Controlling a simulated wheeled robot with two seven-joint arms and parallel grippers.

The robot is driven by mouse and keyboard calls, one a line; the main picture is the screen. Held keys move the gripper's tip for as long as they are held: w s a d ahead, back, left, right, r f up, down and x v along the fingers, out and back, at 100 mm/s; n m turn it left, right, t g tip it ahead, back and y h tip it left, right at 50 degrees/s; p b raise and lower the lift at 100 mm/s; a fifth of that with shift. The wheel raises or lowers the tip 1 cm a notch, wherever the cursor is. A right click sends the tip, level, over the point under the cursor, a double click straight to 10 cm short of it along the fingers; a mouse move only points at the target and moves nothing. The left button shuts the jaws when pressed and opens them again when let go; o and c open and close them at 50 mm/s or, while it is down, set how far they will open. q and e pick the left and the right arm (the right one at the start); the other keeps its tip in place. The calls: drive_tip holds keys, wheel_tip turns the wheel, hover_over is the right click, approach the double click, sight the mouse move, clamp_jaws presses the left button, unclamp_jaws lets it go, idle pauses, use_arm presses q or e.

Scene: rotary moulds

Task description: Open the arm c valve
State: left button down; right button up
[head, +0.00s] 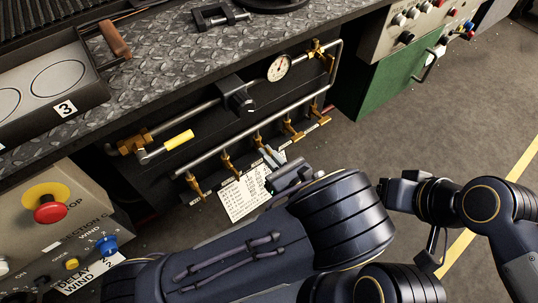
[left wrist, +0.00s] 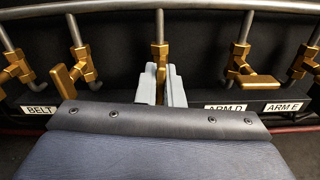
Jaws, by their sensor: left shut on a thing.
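A row of brass valves hangs from a pipe under the bench. The middle brass valve (left wrist: 159,48), between the BELT label and the ARM D label (left wrist: 225,107), has its own label hidden behind my wrist; it also shows in the head view (head: 258,142). My left gripper (left wrist: 160,88) is shut on this valve's handle, with one pale finger on each side. Most of the handle is hidden between the fingers. The left gripper (head: 272,158) also shows in the head view. My right arm's dark end is at the right; its fingers cannot be made out.
Neighbouring brass valves with handles (left wrist: 82,65) (left wrist: 240,60) stand close on both sides. A printed sheet (head: 240,200) hangs below. A red stop button (head: 50,210) is at left. Floor at right is clear.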

use_arm(q)
drive_tip(key=shift+f+n, duration=0.1)
drive_tip(key=shift+n, duration=0.9)
use_arm(e)
drive_tip(key=shift+f, duration=0.3)
use_arm(q)
drive_tip(key=c, duration=1.6)
unclamp_jaws()
drive_tip(key=shift+o, duration=0.2)
